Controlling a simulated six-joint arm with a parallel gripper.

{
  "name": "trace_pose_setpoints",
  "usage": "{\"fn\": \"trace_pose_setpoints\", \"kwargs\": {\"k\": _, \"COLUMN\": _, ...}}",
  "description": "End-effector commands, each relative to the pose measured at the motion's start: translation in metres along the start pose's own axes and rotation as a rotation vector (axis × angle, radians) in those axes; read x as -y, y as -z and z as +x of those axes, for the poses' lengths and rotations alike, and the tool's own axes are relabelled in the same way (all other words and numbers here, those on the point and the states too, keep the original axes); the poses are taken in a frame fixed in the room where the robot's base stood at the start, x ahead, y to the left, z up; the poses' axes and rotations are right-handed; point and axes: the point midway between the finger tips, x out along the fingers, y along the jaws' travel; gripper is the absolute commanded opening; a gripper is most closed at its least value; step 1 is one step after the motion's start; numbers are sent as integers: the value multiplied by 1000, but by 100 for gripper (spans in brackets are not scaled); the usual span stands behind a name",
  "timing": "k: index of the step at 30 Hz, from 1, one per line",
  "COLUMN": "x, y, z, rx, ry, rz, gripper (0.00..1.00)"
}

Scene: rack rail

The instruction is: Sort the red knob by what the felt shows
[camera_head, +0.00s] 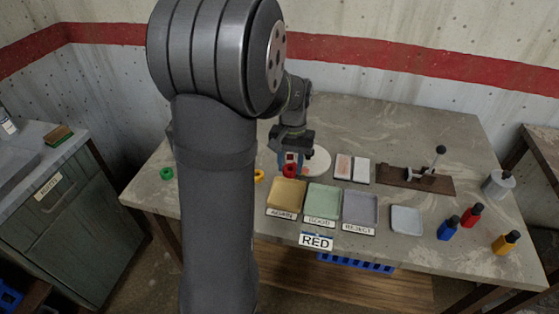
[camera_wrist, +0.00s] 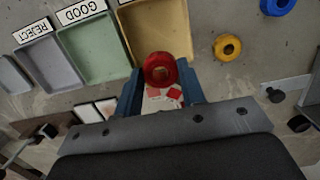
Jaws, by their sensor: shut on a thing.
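In the head view the red knob (camera_head: 289,171) hangs at the gripper, just behind the yellow tray. A round white pad (camera_head: 318,161) lies beside and partly behind the gripper. Red patches on white (camera_wrist: 165,96) show between the fingers in the wrist view. I cannot tell which surface is the felt. The yellow tray (camera_head: 273,204), green GOOD tray (camera_head: 309,212) and purple REJECT tray (camera_head: 347,218) look empty. A RED sign (camera_head: 316,241) is at the table's front.
A two-part card (camera_head: 352,168) with a pinkish half lies behind the trays. A lever fixture (camera_head: 425,178), pale tray (camera_head: 406,219) and several bottles (camera_head: 472,215) stand right. Yellow (camera_wrist: 228,46), blue (camera_wrist: 277,5) and green (camera_head: 166,173) rings lie left. My arm hides part of the table.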

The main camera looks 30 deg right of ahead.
Motion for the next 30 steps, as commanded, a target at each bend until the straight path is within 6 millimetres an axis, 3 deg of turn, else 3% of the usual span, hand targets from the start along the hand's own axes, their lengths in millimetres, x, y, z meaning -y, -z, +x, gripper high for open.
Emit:
{"fn": "trace_pose_setpoints", "kwargs": {"k": 18, "x": 1, "y": 6, "z": 53, "rx": 1, "ry": 0, "rz": -1, "gripper": 0}}
{"fn": "trace_pose_setpoints", "kwargs": {"k": 30, "x": 1, "y": 7, "z": 61, "rx": 0, "ry": 0, "rz": -1, "gripper": 0}}
